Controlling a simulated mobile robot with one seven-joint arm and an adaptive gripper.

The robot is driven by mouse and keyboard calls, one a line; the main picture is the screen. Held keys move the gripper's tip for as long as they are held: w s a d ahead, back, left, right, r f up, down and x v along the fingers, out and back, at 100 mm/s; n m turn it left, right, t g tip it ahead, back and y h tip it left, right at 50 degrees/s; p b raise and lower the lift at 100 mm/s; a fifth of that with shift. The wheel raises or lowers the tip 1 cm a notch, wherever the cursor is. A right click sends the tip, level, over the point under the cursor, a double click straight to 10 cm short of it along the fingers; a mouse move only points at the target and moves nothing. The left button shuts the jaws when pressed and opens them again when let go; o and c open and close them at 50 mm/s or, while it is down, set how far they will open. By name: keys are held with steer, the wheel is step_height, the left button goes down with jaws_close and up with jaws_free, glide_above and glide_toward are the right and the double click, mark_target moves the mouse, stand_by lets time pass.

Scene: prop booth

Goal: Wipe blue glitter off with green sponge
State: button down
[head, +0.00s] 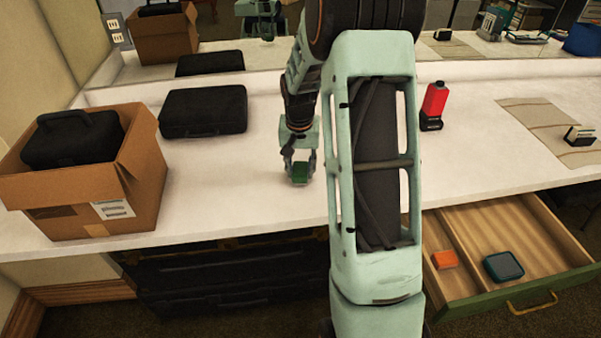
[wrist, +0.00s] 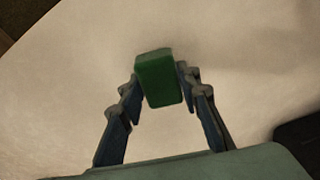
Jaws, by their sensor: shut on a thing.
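My gripper (head: 300,167) is over the white counter, left of the picture's middle and close to the counter top. It is shut on a green sponge (wrist: 160,80), which sits between the two fingers in the wrist view. The sponge also shows at the fingertips in the head view (head: 300,177). I cannot tell whether the sponge touches the counter. I can make out no blue glitter in either view; part of the counter is hidden behind my arm.
A cardboard box (head: 140,190) holding a black case (head: 72,145) stands at left. Another black case (head: 203,110) lies behind it. A red bottle (head: 434,102) stands in a black base at right. An open drawer (head: 475,225) holds an orange block (head: 444,259) and a teal box (head: 503,266). A mirror lines the back.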

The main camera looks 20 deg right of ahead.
steer(key=shift+r+p, duration=1.65)
steer(key=shift+r, duration=1.05)
steer(key=shift+f, duration=0.1)
